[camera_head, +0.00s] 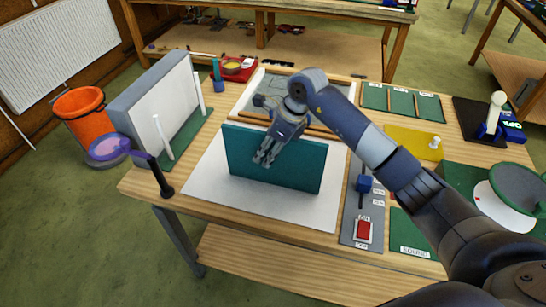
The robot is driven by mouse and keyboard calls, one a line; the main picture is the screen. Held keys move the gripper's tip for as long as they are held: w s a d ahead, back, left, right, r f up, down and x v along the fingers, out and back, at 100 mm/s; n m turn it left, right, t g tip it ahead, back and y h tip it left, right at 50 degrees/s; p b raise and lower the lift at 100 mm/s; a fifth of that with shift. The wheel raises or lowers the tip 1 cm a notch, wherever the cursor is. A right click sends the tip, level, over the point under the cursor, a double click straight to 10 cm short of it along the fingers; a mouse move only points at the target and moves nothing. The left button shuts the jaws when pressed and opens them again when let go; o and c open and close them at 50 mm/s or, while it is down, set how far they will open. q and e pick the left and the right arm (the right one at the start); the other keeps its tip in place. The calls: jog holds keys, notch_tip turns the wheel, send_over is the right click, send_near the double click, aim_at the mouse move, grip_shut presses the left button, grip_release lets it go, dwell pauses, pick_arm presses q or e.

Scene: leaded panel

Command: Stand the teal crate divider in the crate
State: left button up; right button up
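A teal board (245,170), which looks like the divider, stands upright on its long edge on a white sheet (222,202) in the middle of the bench. My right gripper (264,158) reaches down over it from the upper right. Its fingers overlap the upper middle of the board's near face. I cannot tell whether they touch it, or whether they are open or shut. I do not make out a crate clearly. My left gripper is not in view.
A grey-white panel (160,95) with white posts stands on a green base at left, near a magnifier lamp (107,148). A leaded panel tray (262,88) lies behind the board. A switch box (364,229) and round green-white item (515,190) are right. An orange bin (82,118) stands on the floor.

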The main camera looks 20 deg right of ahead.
grip_shut()
jog(key=shift+w+r, duration=0.1)
jog(key=shift+r, duration=0.1)
